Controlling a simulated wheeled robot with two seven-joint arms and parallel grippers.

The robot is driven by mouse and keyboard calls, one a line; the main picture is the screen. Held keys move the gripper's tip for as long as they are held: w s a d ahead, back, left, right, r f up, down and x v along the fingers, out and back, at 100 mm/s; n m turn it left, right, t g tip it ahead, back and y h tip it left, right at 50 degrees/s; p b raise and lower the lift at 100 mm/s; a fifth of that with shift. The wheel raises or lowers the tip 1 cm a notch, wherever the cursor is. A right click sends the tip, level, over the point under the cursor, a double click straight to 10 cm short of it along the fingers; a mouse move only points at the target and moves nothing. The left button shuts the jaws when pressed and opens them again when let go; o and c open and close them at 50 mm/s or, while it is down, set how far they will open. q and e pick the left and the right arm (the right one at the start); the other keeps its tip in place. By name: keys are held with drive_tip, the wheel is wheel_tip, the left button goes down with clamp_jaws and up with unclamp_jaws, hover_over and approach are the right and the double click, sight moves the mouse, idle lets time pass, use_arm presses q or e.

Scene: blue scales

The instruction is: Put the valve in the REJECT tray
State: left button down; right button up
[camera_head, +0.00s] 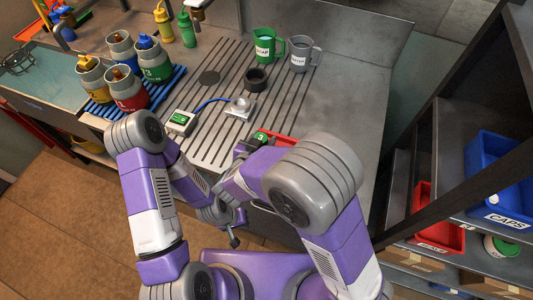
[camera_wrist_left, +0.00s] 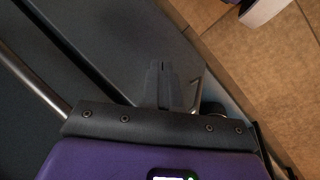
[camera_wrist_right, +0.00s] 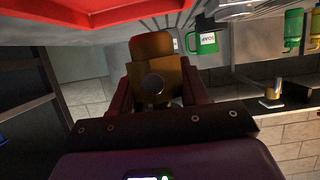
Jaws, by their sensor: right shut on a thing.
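The valve (camera_wrist_right: 152,50) is a brass-brown block with a round grey knob facing the camera. It sits between the two fingers of my right gripper (camera_wrist_right: 154,88), which is shut on it. In the head view my right arm mostly hides this gripper and the valve. A red tray (camera_head: 285,141) shows partly behind that arm at the bench's front; its label is hidden. A red tray underside or wall (camera_wrist_right: 80,14) fills the top left of the right wrist view. My left gripper (camera_head: 234,240) hangs at the bench's front edge, its fingers together and empty (camera_wrist_left: 164,72).
A scale (camera_head: 239,107) with a blue cable to a display (camera_head: 180,122) stands on the bench. Several numbered jars (camera_head: 130,90) stand on a blue mat at left. A green mug (camera_head: 268,46), grey mug (camera_head: 302,55) and black ring (camera_head: 256,79) stand behind. Shelves with bins (camera_head: 500,165) are at right.

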drive_tip(key=shift+f+b, duration=0.8)
drive_tip(key=shift+f, duration=2.15)
drive_tip(key=shift+f, duration=0.1)
drive_tip(key=o, duration=1.3)
drive_tip(key=shift+f, duration=0.1)
drive_tip(key=shift+s+r, duration=0.1)
drive_tip(key=shift+r, duration=0.25)
drive_tip(key=p+v, duration=0.2)
drive_tip(key=v, duration=0.9)
drive_tip(key=shift+s+a+p, duration=0.1)
drive_tip(key=shift+s+p, duration=0.2)
drive_tip(key=shift+s, duration=0.1)
